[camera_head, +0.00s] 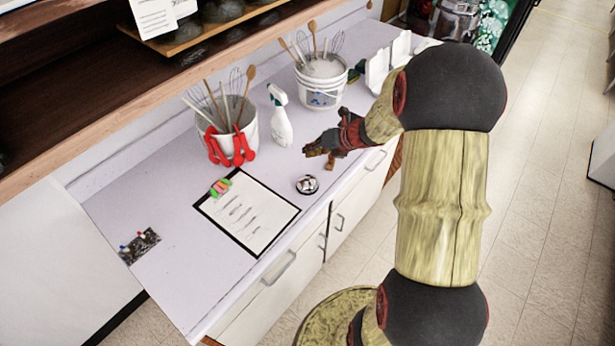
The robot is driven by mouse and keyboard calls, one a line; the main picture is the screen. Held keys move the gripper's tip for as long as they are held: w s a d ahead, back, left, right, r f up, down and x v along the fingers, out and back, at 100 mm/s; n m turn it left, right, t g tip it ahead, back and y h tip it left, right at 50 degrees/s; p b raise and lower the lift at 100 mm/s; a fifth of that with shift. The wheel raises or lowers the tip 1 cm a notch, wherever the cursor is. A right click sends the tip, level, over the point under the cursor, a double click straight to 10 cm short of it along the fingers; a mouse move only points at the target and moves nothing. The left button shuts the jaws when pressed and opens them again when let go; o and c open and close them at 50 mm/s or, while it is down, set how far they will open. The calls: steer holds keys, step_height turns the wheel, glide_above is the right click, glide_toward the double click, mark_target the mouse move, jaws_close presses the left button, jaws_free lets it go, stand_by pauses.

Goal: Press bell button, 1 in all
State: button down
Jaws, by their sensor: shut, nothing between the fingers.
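A small silver call bell (307,184) with a button on top stands on the pale countertop, near its front edge, just right of a clipboard. My gripper (318,158) is shut and empty. In the head view it shows above and a little right of the bell, pointing left. I see a gap between the fingertips and the bell in the picture; the exact height above the counter is hard to tell. The bell is not covered by anything.
A clipboard (247,212) lies left of the bell. Behind stand a white spray bottle (280,118), a utensil bucket with red tongs (228,135) and another utensil bucket (321,85). A dark patch with pins (139,246) lies far left. A shelf (150,95) overhangs the counter's back.

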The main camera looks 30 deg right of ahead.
steer(key=b, duration=0.6)
glide_above(307, 176)
steer(key=d, duration=0.1)
step_height(307, 176, down, 7)
steer(key=shift+r, duration=0.1)
steer(key=shift+w+f+b, duration=0.1)
steer(key=shift+f+b, duration=0.4)
steer(key=shift+f, duration=0.15)
steer(key=shift+f, duration=0.1)
steer(key=shift+f, duration=0.3)
stand_by(0.3)
steer(key=shift+f+b, duration=0.4)
steer(key=shift+f, duration=0.15)
stand_by(0.7)
stand_by(0.3)
steer(key=shift+r+p, duration=1)
